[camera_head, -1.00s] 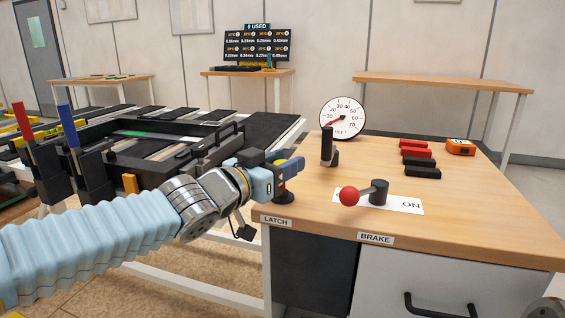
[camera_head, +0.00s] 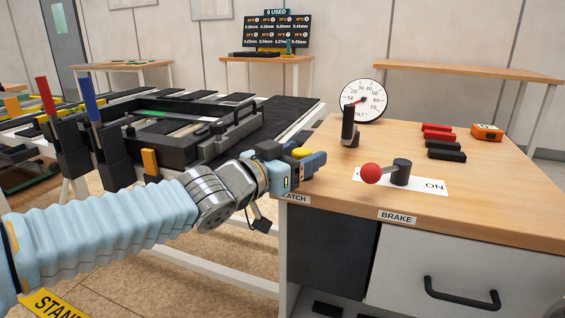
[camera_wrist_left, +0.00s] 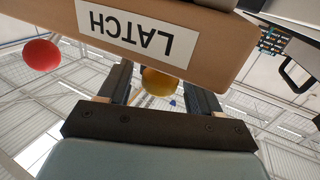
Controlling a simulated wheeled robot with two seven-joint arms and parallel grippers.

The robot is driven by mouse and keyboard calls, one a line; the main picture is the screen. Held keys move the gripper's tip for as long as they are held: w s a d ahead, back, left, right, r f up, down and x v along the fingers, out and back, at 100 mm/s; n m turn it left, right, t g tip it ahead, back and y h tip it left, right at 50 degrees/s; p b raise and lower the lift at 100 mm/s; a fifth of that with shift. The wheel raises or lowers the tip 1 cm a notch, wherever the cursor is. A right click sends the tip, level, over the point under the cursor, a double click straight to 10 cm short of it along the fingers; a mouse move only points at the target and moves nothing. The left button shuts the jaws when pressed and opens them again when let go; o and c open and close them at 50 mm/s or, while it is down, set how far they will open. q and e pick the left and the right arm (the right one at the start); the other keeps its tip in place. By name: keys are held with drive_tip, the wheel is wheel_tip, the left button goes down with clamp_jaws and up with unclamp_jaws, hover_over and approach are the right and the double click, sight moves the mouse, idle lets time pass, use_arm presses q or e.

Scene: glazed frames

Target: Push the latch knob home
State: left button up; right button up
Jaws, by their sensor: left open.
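The yellow latch knob (camera_wrist_left: 160,82) shows in the left wrist view between the two open fingers of my left gripper (camera_wrist_left: 159,90), below the desk edge in that picture. I cannot tell whether a finger touches it. In the head view, a yellow part that looks like the knob (camera_head: 302,153) shows just behind my left gripper (camera_head: 312,164), above the LATCH label (camera_head: 296,199). The gripper hides the lower part of the latch there. The label also shows upside down in the left wrist view (camera_wrist_left: 138,30). My right gripper is not in view.
The brake lever's red ball (camera_head: 370,173) stands to the right on the desk (camera_head: 500,195), by an ON plate. Behind are a black upright handle (camera_head: 349,127) and a dial gauge (camera_head: 363,100). Black and red blocks lie further right. A dark frame bench (camera_head: 170,130) stands left.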

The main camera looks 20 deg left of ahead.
use_arm(q)
drive_tip(key=p+v, duration=0.4)
drive_tip(key=v, duration=0.9)
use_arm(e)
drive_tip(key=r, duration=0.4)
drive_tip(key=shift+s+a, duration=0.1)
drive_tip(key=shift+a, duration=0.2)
use_arm(q)
drive_tip(key=shift+s+a, duration=0.15)
drive_tip(key=shift+s, duration=0.05)
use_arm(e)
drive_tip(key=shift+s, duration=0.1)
